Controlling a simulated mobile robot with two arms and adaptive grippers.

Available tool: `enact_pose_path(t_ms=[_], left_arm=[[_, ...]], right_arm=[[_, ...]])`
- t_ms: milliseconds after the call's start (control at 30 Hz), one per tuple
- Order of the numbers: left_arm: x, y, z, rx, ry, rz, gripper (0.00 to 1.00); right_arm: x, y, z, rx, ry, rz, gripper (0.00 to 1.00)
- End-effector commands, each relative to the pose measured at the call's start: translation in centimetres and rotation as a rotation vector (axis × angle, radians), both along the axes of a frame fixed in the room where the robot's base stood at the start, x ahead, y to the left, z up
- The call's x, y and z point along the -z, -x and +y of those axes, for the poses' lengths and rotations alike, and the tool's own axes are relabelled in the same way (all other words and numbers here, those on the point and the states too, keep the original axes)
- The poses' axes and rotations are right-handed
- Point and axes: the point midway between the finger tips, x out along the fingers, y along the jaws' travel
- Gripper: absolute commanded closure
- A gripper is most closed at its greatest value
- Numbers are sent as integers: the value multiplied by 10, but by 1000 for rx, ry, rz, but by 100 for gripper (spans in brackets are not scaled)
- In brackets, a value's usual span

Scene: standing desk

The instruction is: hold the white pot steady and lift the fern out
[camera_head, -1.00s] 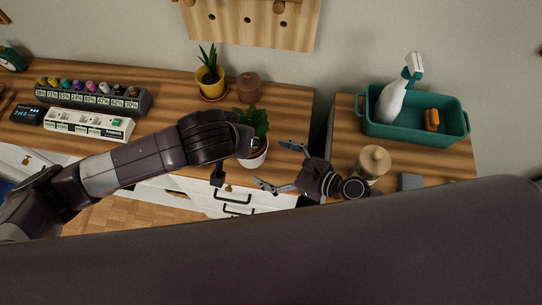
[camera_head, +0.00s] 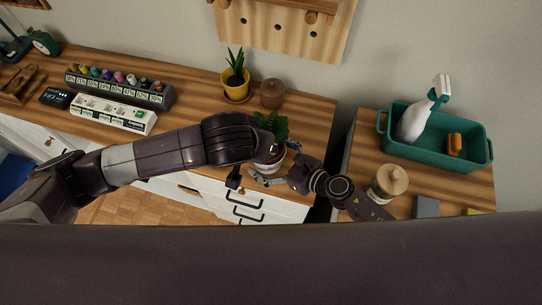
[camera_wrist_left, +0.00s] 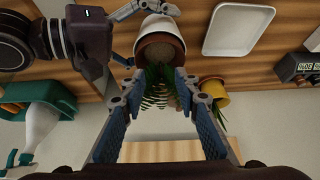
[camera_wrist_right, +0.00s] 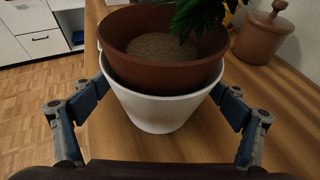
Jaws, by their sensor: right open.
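The fern (camera_head: 275,124) grows in a brown inner pot (camera_wrist_right: 165,75) that sits inside the white pot (camera_wrist_right: 160,108) on the wooden desk. In the right wrist view, my right gripper (camera_wrist_right: 162,100) is open, its fingers on either side of the white pot with gaps visible at its lower sides. In the left wrist view, the picture is upside down and my left gripper (camera_wrist_left: 158,80) has its fingers apart, with fern leaves (camera_wrist_left: 157,93) between them. Whether they press on the leaves is unclear. My left arm hides part of the pot in the head view.
A yellow pot with a spiky plant (camera_head: 235,82) and a brown lidded jar (camera_head: 272,93) stand behind the fern. A teal tub (camera_head: 435,155) with a spray bottle and a beige lidded jar (camera_head: 390,182) stand on the right desk. A gap separates the desks.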

Motion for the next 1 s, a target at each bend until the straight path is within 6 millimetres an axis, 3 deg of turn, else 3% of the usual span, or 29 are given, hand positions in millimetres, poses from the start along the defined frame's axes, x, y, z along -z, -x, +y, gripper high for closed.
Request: enact_pose_path(t_ms=[100,533,833,933,1000], left_arm=[[0,0,0,0,0,0,71],[0,0,0,0,0,0,71],[2,4,-3,-2,14,14,75],[10,21,-17,-16,80,84,75],[18,45,-36,-40,169,180,75]], right_arm=[[0,0,0,0,0,0,10],[0,0,-1,1,0,0,57],[0,0,-1,1,1,-1,57],[0,0,-1,1,1,-1,57],[0,0,-1,1,1,-1,57]])
